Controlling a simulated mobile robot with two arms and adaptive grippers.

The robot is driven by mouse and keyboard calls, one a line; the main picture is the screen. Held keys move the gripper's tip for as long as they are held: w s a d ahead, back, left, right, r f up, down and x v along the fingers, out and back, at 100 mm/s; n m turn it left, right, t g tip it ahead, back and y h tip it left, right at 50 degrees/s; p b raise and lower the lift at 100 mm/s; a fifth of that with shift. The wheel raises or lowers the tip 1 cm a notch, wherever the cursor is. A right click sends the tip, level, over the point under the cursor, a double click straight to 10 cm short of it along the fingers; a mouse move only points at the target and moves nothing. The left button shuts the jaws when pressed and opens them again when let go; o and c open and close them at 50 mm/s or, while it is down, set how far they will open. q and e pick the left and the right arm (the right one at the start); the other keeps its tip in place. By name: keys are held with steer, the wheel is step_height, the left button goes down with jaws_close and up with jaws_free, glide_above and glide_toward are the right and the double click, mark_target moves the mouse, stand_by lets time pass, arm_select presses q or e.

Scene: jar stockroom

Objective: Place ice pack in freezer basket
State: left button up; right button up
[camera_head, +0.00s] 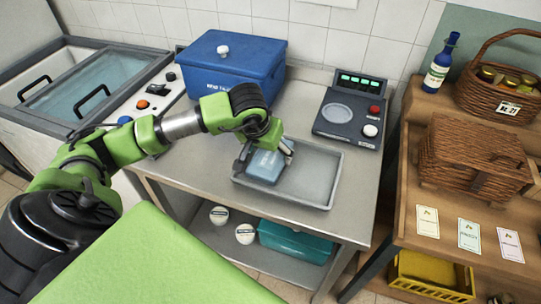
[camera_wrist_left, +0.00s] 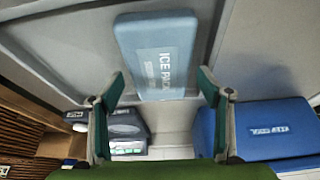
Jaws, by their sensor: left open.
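The light blue ice pack (camera_head: 265,167) is in a shallow grey metal tray (camera_head: 318,185) on the steel table. My left gripper (camera_head: 266,156) is above the tray at the ice pack, fingers pointing down. In the left wrist view the labelled ice pack (camera_wrist_left: 155,45) appears between and beyond the open fingertips (camera_wrist_left: 161,80), with a gap on each side. The chest freezer (camera_head: 40,72) is at the far left, with a glass top (camera_head: 85,85) and two black handles. A freezer basket cannot be made out. My right gripper is not in view.
A blue lidded box (camera_head: 232,70) stands behind my left arm, and a dark scale (camera_head: 350,112) is at the back right. A control panel (camera_head: 150,95) lies beside the freezer. A wooden shelf with wicker baskets (camera_head: 470,160) stands right. The lower shelf holds a teal box (camera_head: 295,242).

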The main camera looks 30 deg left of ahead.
arm_select(q)
steer(key=shift+x, duration=1.25)
steer(key=c, duration=1.1)
steer(key=shift+r, duration=0.1)
steer(key=shift+c, duration=1.4)
